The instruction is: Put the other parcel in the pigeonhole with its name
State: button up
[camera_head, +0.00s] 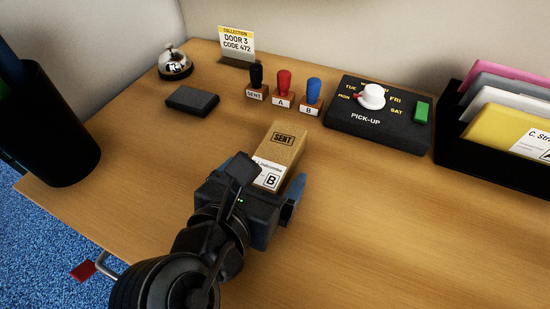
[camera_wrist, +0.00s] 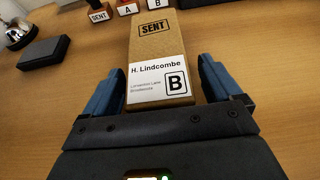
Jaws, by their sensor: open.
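A brown cardboard parcel (camera_head: 287,147) lies on the wooden desk, with a black SENT stamp mark on top. In the wrist view the parcel (camera_wrist: 153,45) has a white label reading H. Lindcombe and a boxed letter B. My gripper (camera_head: 268,182) is low over the desk at the parcel's near end. Its blue fingers are open, one on each side of the parcel's labelled end in the wrist view (camera_wrist: 158,85), with a gap on the right; contact on the left is unclear. No pigeonholes are in view.
Stamps SENT (camera_head: 257,84), A (camera_head: 283,90) and B (camera_head: 311,97) stand behind the parcel, near a dark pad (camera_head: 192,101) and bell (camera_head: 174,65). A PICK-UP dial box (camera_head: 378,115) and a file rack (camera_head: 480,148) stand right. A black bin (camera_head: 48,130) is left.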

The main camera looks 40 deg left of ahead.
jog(key=shift+c, duration=0.3)
jog(key=c, duration=1.1)
jog(key=shift+c, duration=0.5)
jog(key=shift+r, duration=0.15)
